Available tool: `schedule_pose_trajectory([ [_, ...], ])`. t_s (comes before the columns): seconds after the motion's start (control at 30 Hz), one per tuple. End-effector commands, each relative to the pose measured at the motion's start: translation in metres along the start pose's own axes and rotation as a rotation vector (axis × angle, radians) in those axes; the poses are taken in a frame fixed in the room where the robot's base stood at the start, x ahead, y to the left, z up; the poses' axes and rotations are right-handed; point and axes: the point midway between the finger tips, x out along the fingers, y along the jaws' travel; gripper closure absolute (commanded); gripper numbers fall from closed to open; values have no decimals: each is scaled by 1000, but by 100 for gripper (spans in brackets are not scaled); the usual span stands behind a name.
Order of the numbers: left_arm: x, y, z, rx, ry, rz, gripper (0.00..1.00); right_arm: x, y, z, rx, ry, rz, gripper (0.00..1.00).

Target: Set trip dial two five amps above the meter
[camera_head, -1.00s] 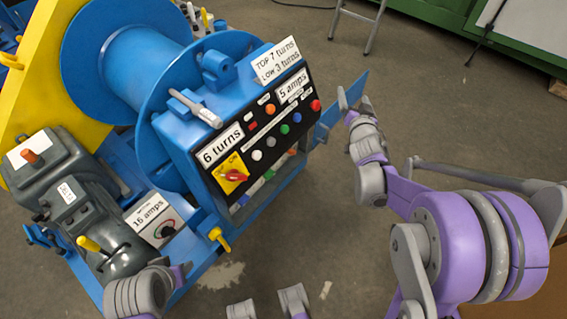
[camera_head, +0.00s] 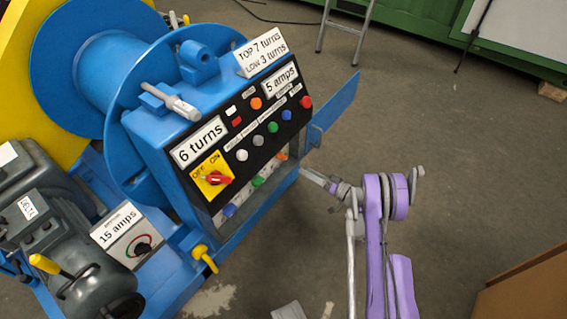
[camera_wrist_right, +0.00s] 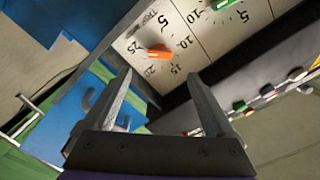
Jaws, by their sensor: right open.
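The control panel (camera_head: 222,151) stands at the centre left of the head view. Its lower recess holds blue (camera_head: 229,210), green (camera_head: 258,181) and orange (camera_head: 281,156) dials. In the right wrist view, the orange dial (camera_wrist_right: 160,52) sits on a light plate with numbers from 5 to 25; its exact setting is unclear. Part of the green dial (camera_wrist_right: 228,4) shows at the top edge. My right gripper (camera_wrist_right: 161,92) is open and empty, with the orange dial beyond its fingertips, apart from them. In the head view it (camera_head: 318,178) is right of the recess. Which dial is number two is unclear.
A blue plate (camera_head: 333,110) juts out right of the panel, near my right arm. A yellow handle (camera_head: 204,257) sticks out below. The floor to the right is open.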

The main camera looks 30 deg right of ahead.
Motion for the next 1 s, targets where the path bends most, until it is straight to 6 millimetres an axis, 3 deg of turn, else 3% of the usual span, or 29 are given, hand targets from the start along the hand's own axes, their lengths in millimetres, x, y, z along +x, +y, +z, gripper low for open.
schedule_pose_trajectory([
  [0.3,11,0,2,0,0,0,50,61,-1,0,0,1,-2,10],
  [0.5,15,0,3,0,1,0,50,89,-1,0,-2,2,-1,10],
  [0.93,16,0,3,0,1,0,50,100,-1,-1,-2,3,0,10],
  [1.0,16,0,3,0,1,0,50,100,-1,-1,-2,3,0,21],
])
